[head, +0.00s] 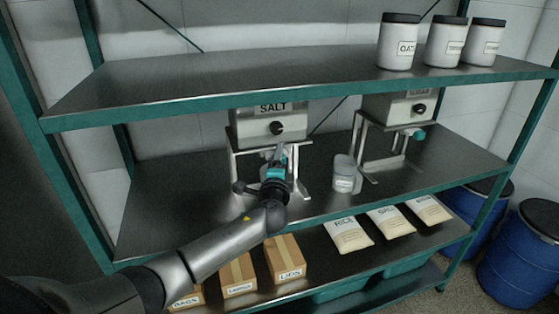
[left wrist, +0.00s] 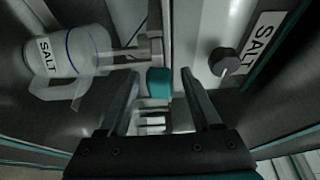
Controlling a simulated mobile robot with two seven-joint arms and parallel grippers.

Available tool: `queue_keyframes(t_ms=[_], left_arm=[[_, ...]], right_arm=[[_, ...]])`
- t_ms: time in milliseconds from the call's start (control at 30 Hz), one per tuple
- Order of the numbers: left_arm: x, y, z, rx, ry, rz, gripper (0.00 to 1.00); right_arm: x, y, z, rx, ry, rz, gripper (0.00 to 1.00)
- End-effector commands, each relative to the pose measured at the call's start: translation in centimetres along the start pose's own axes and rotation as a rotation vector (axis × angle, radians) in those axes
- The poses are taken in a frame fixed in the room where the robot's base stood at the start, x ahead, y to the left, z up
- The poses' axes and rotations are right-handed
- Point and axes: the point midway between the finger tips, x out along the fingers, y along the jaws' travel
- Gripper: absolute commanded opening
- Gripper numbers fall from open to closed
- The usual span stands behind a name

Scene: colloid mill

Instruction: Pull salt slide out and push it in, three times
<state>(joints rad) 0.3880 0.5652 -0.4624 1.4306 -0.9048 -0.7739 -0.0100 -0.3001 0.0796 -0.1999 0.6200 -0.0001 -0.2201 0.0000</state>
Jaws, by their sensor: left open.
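The salt dispenser (head: 245,130) is a grey box marked SALT with a black knob, on a stand on the middle shelf. Its SALT label (left wrist: 262,45) and knob (left wrist: 223,62) also show in the left wrist view. The teal handle of the salt slide (left wrist: 158,82) sticks out toward my left gripper (left wrist: 162,100). The gripper is open, with one finger on each side of the handle and visible gaps to it. In the head view my left gripper (head: 277,160) is in front of the stand, below the box, and hides the slide. My right gripper is out of view.
A second dispenser (head: 385,107) with its own teal handle (head: 417,133) stands to the right. The upper shelf (head: 250,75) overhangs; boxes and bags lie below.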

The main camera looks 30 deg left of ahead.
Motion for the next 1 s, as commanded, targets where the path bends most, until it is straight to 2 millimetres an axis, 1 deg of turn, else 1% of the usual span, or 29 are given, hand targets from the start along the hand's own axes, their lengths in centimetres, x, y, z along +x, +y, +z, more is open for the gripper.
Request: queue_keyframes(t_ms=[200,767,800,1000], left_arm=[[0.00,0.02,-0.02,0.000,0.000,0.000,0.65],[-0.03,0.03,0.00,0.000,0.000,0.000,0.02],[-0.03,0.03,0.00,0.000,0.000,0.000,0.00],[-0.03,0.03,0.00,0.000,0.000,0.000,0.00]], right_arm=[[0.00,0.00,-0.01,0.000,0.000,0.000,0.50],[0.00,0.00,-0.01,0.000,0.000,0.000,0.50],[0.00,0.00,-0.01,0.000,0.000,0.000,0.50],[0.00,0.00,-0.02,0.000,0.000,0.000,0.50]])
